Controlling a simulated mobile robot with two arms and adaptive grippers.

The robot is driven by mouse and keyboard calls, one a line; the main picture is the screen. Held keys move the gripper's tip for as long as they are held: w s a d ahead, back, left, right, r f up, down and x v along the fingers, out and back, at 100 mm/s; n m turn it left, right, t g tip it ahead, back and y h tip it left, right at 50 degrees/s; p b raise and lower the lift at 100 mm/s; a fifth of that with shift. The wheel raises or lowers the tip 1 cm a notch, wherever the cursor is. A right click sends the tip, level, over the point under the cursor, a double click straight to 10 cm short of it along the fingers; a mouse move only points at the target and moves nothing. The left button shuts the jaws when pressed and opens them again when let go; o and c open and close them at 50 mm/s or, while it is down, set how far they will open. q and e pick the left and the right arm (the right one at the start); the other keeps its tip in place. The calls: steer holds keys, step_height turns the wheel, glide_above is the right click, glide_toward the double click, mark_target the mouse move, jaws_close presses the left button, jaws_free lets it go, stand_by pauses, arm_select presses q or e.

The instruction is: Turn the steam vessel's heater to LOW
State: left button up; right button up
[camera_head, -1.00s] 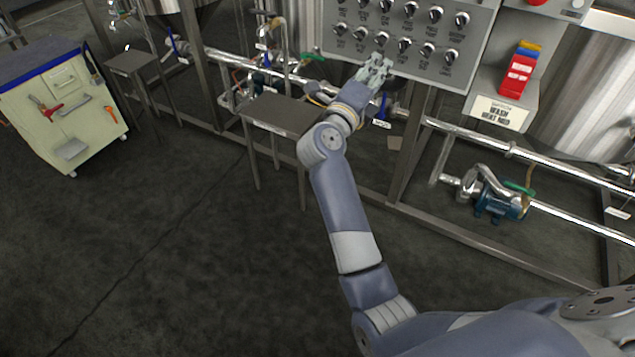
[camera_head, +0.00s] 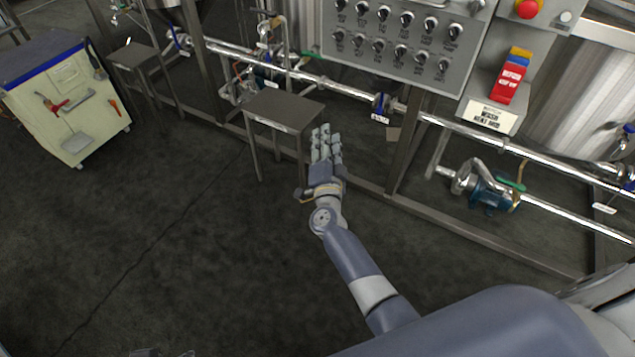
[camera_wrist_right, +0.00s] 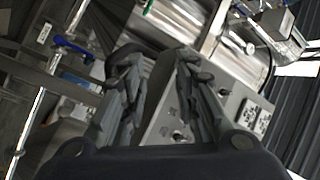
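A grey control panel (camera_head: 395,72) hangs at the top of the head view, with two rows of black knobs, one of them at the lower right (camera_head: 443,65). The labels are too small to read, so I cannot tell which knob is the steam vessel's heater or its setting. My right gripper (camera_head: 326,140) is below and left of the panel, apart from it and touching no knob. In the right wrist view its fingers (camera_wrist_right: 158,85) are spread and empty, with a panel showing beyond them. Only a grey sliver, perhaps my left gripper (camera_head: 160,352), shows at the bottom edge.
A small metal table (camera_head: 290,106) stands just behind and left of my right gripper. Pipes and a blue pump (camera_head: 490,192) run along the frame at right. A red emergency button (camera_head: 528,8) is right of the panel. A tool cart (camera_head: 70,110) stands left; open floor lies between.

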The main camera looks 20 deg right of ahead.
arm_select(q)
steer(key=shift+r+p, duration=1.1)
steer(key=shift+r, duration=0.2)
arm_select(e)
steer(key=s+a+f+n+g+y, duration=0.1)
steer(key=s+a+f+n+y, duration=0.1)
steer(key=f, duration=0.3)
steer(key=s+a+f+n+y, duration=0.2)
steer(key=s+f+n, duration=0.1)
steer(key=f, duration=0.3)
steer(key=shift+f+n+g, duration=0.2)
steer(key=shift+n+g, duration=0.2)
steer(key=shift+a+f, duration=0.1)
